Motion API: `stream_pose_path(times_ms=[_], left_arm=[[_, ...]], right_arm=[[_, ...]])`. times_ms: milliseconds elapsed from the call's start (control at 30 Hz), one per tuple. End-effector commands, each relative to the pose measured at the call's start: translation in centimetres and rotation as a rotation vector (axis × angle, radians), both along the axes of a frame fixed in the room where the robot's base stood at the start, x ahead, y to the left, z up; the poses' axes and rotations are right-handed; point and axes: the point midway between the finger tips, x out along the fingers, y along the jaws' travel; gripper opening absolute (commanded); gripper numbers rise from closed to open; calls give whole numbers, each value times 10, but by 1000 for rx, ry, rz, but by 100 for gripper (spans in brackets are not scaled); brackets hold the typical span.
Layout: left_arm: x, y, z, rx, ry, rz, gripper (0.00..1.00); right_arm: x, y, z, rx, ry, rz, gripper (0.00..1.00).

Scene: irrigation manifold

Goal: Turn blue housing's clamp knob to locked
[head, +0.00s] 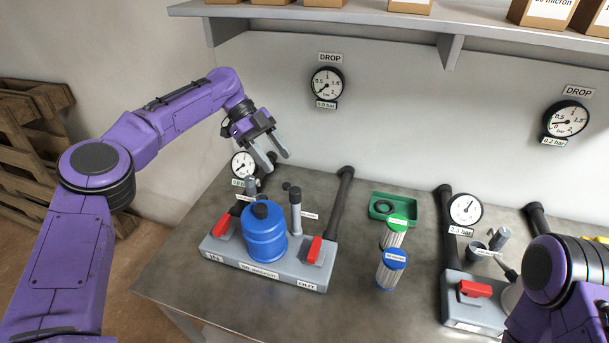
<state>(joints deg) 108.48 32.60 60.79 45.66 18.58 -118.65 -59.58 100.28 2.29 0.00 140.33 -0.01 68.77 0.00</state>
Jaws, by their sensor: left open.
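The blue housing (265,240) stands upright on a grey manifold base (222,246) at the left of the bench. A black cap or knob (261,211) sits on top of it. A grey post (295,214) with a dark top stands just behind it to the right. I cannot tell for sure which part is the clamp knob or how it is turned. My left gripper (275,160) is open and empty, in the air above and behind the housing, apart from it. My right arm shows at the lower right, but its gripper is out of view.
Red valve handles (222,226) and (315,248) flank the housing. A gauge (244,164) and black pipes (342,199) stand behind. Two filter cartridges, green-topped (394,232) and blue-topped (391,268), and a green tray (382,206) are right. A second manifold (464,310) stands further right.

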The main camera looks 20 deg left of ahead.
Motion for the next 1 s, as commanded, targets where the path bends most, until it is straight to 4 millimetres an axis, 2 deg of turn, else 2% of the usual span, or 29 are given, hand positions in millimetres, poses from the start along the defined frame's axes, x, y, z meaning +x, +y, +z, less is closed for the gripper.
stream_pose_path(times_ms=[167, 500, 633, 867, 967, 1000], left_arm=[[-13, -15, -15, -2, -5, -1, 58], [-22, -63, -66, 1, 5, -1, 58], [-24, -69, -74, 0, 4, -2, 58], [-24, -70, -75, 0, 2, -1, 58], [-24, -71, -75, 0, 3, -1, 29], [-24, -71, -75, 0, 3, -1, 16]], right_arm=[[-1, 0, -2, 0, 1, 0, 88], [0, 0, 11, 0, 2, 0, 88], [0, 0, 12, 1, 1, 0, 88], [0, 0, 11, 1, 1, 0, 88], [0, 0, 11, 0, 1, 0, 88], [0, 0, 11, 0, 1, 0, 88]])
